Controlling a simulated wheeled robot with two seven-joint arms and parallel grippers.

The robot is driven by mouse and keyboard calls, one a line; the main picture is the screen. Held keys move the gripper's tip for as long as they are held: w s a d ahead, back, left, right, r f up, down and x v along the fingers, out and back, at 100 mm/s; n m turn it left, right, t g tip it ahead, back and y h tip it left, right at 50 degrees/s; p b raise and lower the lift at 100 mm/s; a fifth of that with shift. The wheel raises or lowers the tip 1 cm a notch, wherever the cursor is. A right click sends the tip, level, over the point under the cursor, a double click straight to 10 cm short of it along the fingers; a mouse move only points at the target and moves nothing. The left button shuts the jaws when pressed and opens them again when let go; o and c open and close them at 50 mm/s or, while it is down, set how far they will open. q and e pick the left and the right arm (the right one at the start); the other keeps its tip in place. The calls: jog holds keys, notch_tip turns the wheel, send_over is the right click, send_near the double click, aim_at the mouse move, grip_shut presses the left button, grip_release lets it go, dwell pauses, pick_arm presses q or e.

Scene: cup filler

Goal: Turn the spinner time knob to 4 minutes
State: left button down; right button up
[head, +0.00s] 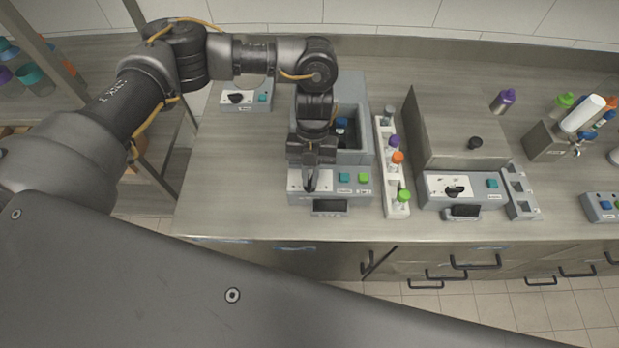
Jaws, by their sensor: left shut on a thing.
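My left gripper (311,176) points down at the white dial plate (296,178) on the front panel of the middle grey machine (352,100). It is shut on the knob there, which the fingers almost wholly hide, so I cannot read its setting. I take this for the spinner time knob, but the labels are too small to read. A teal button (344,177) and a green button (364,178) sit right of the dial, and a dark display (330,206) is below. My right gripper is not in view.
A white rack (389,180) with capped bottles stands close to the right of the machine. Beyond it is a lidded machine (462,130) with its own black knob (455,191). Another knob panel (244,97) is at the back left. The counter (225,190) left of the middle machine is clear.

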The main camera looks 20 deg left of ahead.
pick_arm(q)
jog(key=m+y+b, duration=0.1)
jog(key=m, duration=0.1)
jog(key=m+b, duration=0.1)
jog(key=m, duration=0.1)
jog(key=shift+d+m+y+b, duration=0.15)
jog(key=shift+m+y+b, duration=0.25)
dwell(0.4)
jog(key=c, duration=1.5)
grip_release()
jog(key=shift+r, duration=0.1)
jog(key=shift+w+r+b, duration=0.25)
jog(key=shift+r+b, duration=0.05)
jog(key=shift+b+v, duration=1.15)
jog(key=shift+v, duration=3.85)
